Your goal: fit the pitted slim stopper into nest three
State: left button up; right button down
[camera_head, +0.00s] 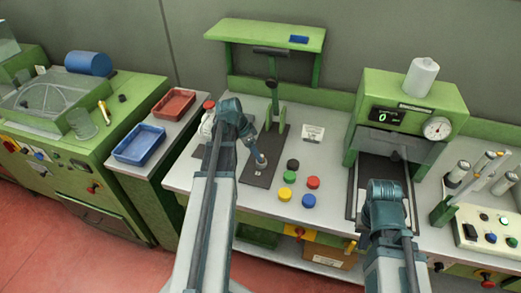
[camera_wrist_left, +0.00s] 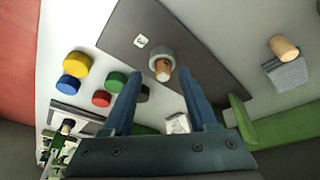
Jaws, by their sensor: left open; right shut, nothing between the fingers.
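A small tan cork stopper (camera_wrist_left: 163,70) stands at a grey round holder (camera_wrist_left: 161,56) on a dark plate (camera_wrist_left: 122,37); the holder shows small in the head view (camera_head: 261,160). A second cork stopper (camera_wrist_left: 284,46) stands on or beside a grey block (camera_wrist_left: 287,74) off the plate. I cannot tell which is pitted or slim, nor read any nest number. My left gripper (camera_head: 256,152) is open above the plate; in the left wrist view its fingers (camera_wrist_left: 160,84) point toward the first cork, apart from it. My right gripper (camera_head: 398,155) is shut and empty by the green machine.
Black, red, yellow and blue round caps (camera_head: 309,201) lie right of the plate. A green press stand (camera_head: 273,85) rises behind it. A white label card (camera_head: 313,133) stands near. Blue (camera_head: 139,144) and red (camera_head: 174,103) trays are at left. A green machine (camera_head: 412,95) stands right.

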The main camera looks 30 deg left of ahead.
pick_arm(q)
jog(key=p+v, duration=0.7)
jog(key=v, duration=0.2)
jog(key=shift+r+t, duration=0.3)
jog(key=shift+d, duration=0.1)
jog(key=s+d+f+g+y+b, duration=0.1)
jog(key=s+d, duration=0.2)
jog(key=d, duration=0.8)
jog(key=s+d+f+n+g+y+b, duration=0.1)
jog(key=s+d, duration=0.3)
jog(key=d, duration=0.7)
jog(key=s+d+f+n+g+y+b, duration=0.1)
jog(key=s+d+f+g, duration=0.1)
jog(key=d, duration=0.9)
jog(key=shift+s+d+f+y, duration=0.4)
jog(key=shift+s+f, duration=0.2)
jog(key=shift+s, duration=0.6)
jog(key=shift+a, duration=0.2)
